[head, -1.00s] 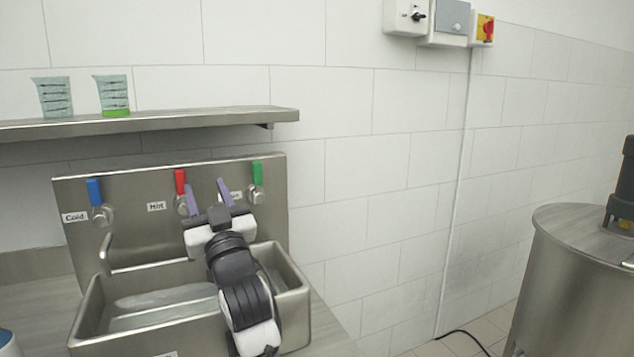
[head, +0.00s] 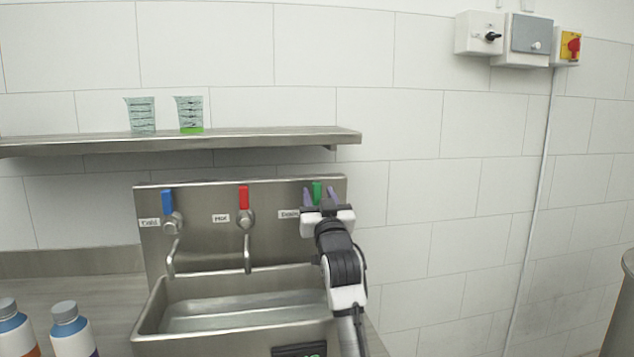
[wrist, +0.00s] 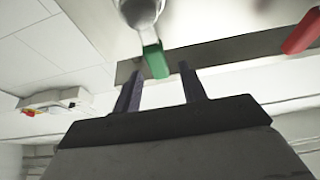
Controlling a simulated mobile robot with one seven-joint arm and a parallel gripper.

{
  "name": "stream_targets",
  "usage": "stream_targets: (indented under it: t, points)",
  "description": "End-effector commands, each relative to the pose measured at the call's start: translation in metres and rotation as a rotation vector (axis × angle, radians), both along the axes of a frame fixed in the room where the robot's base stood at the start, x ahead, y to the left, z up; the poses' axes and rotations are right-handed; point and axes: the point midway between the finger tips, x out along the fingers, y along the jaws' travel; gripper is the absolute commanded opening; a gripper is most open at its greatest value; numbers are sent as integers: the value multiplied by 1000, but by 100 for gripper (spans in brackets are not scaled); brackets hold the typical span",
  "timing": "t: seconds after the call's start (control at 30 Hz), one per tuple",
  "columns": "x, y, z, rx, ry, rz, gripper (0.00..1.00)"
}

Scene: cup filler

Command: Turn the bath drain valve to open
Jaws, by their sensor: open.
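The drain valve's green handle (head: 317,192) points up on the right of the steel sink's back panel (head: 205,247), beside a partly covered label. My gripper (head: 321,197) is open in front of it, with its purple fingers on either side of the handle in the head view. In the wrist view the green handle (wrist: 155,60) lies just beyond the gap between the fingertips of my gripper (wrist: 162,78). I see no contact. My arm hides the valve's base in the head view; the wrist view shows its round metal body (wrist: 140,12).
The blue cold handle (head: 167,201) and red hot handle (head: 244,197) stand to the left, above the sink basin (head: 160,310). A shelf (head: 250,140) with two measuring cups (head: 190,114) is above. Two bottles (head: 68,325) stand at the lower left.

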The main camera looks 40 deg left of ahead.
Motion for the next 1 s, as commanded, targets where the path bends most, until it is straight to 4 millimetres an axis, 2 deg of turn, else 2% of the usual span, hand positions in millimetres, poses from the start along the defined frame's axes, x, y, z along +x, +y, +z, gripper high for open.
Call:
stream_targets:
  t: [0.03, 0.23, 0.63, 0.93, 1.0]
  points:
    - [4, 6, 6, -1, 0, 1, 42]
    - [17, 20, 12, -1, -1, 0, 42]
    - [20, 23, 12, -1, -1, 0, 42]
    - [20, 23, 12, -1, -1, 0, 3]
    - [20, 23, 12, -1, -1, 0, 0]
